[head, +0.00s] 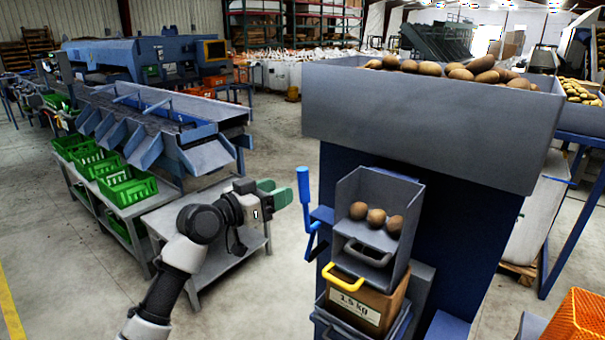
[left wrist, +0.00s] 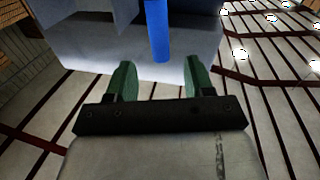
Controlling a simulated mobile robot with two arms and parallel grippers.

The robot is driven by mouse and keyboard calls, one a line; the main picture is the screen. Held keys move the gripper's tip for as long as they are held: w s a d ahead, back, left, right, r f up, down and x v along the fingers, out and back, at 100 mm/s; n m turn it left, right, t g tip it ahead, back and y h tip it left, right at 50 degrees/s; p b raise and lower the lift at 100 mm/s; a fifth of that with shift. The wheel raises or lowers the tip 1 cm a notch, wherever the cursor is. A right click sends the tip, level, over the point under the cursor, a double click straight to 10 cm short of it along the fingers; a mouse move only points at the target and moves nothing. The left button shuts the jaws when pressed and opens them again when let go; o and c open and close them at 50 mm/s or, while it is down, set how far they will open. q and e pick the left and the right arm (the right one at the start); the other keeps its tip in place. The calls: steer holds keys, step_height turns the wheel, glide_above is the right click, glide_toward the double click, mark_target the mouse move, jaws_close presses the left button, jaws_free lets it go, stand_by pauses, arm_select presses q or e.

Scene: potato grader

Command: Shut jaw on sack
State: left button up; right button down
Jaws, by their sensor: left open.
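The grader stand has a blue lever (head: 306,200) on its left side, upright; its blue end also shows in the left wrist view (left wrist: 158,32). A brown sack or box (head: 364,302) with a "1.5 kg" label sits in the lower front of the stand, under a yellow handle (head: 343,279). I cannot pick out the jaw itself. My left gripper (head: 277,192) has green fingers, open and empty. It is left of the blue lever, apart from it, and in the wrist view the lever shows beyond the gap between the fingers. My right gripper is not in view.
A grey hopper (head: 430,122) full of potatoes tops the stand. A low table (head: 205,233) stands behind my left arm. An orange crate (head: 578,318) is at bottom right.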

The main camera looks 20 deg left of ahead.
mark_target(299, 183)
arm_select(q)
steer(key=p+x, duration=0.2)
steer(key=x, duration=0.6)
steer(key=shift+w+d, duration=0.3)
steer(key=shift+w+d+p, duration=0.2)
steer(key=shift+w+p, duration=0.1)
steer(key=shift+w, duration=0.05)
steer(key=shift+c, duration=1.3)
steer(key=shift+f, duration=0.1)
jaws_close()
